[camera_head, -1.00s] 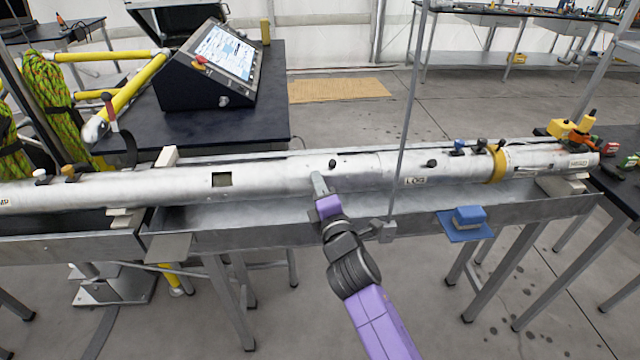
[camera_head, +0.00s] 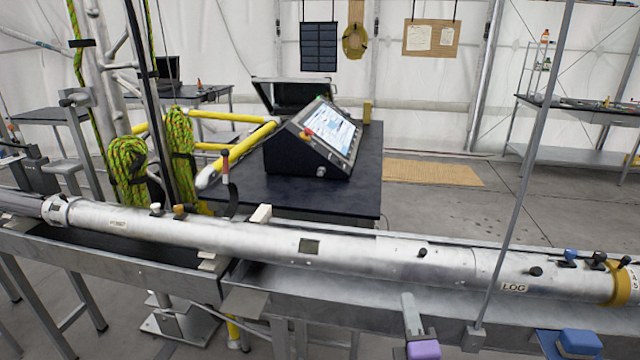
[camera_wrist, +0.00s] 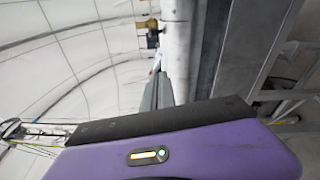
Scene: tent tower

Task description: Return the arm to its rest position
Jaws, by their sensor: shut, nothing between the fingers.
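My gripper (camera_head: 407,302) shows at the bottom of the head view, with grey fingers shut and a purple body cut off by the lower edge. Nothing shows between the fingers. It is in front of the long silver tube (camera_head: 370,262) in the picture, over the metal trough (camera_head: 300,290). I cannot tell the exact gap to the trough. In the wrist view my gripper (camera_wrist: 163,88) points away past the pale tube (camera_wrist: 178,45). The rest of my arm is out of view.
A thin upright rod (camera_head: 520,160) stands just right of my gripper. A blue block (camera_head: 580,343) is at the lower right. A control console (camera_head: 315,140) sits on a dark table (camera_head: 350,190) behind the tube. Yellow rails (camera_head: 235,155) and green ropes (camera_head: 128,170) are at the left.

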